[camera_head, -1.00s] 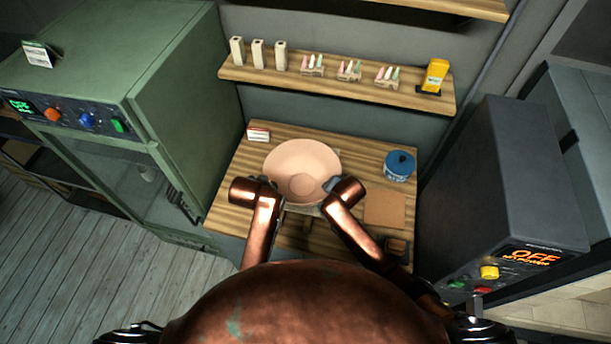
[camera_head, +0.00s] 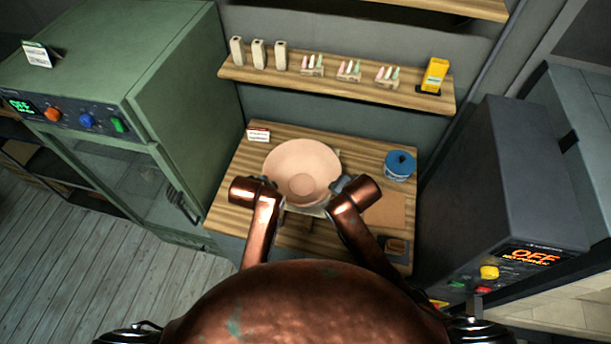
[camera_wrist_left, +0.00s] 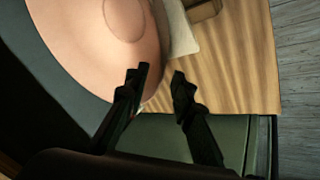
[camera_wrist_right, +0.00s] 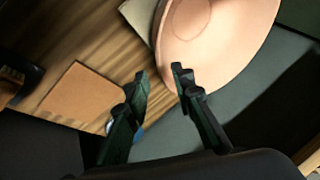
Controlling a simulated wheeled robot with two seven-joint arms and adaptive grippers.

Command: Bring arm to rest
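A wide pinkish clay bowl (camera_head: 302,160) rests on the wooden table (camera_head: 238,165). My two copper arms reach in over the table on either side of the bowl's near rim. In the left wrist view my left gripper (camera_wrist_left: 160,84) is open, its fingers apart, with the near fingertip over or close to the edge of the bowl (camera_wrist_left: 80,40). In the right wrist view my right gripper (camera_wrist_right: 158,76) is open, with one finger close to the rim of the bowl (camera_wrist_right: 215,40). In the head view the wrists largely hide both grippers.
A blue lidded jar (camera_head: 399,166) and a brown square board (camera_head: 386,210) are on the table's right. A white card (camera_head: 258,135) is at back left. A shelf (camera_head: 340,97) hangs behind. A green cabinet (camera_head: 185,90) and dark machine (camera_head: 510,180) flank the table.

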